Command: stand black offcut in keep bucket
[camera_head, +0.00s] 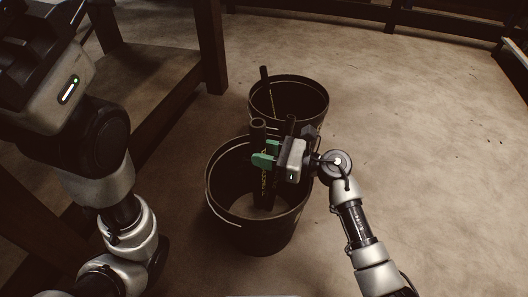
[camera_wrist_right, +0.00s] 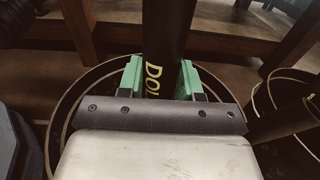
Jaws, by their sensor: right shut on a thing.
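My right gripper (camera_head: 265,160) is shut on a black offcut (camera_head: 259,131), a dark tube with yellow lettering. It also shows between the green fingertips in the right wrist view (camera_wrist_right: 165,80). The offcut is about upright, its lower part inside the near black bucket (camera_head: 217,205) and its top above the rim. I cannot tell if it touches the bucket's floor. A second black bucket (camera_head: 318,101) stands just behind. No label shows which is the keep bucket. Part of my left gripper (camera_head: 62,85) is at the upper left; its fingertips are not visible.
Another dark tube (camera_head: 265,78) leans up out of the far bucket. A wooden bench leg (camera_head: 211,45) and low dark boards stand to the left. The floor (camera_head: 430,130) to the right is clear.

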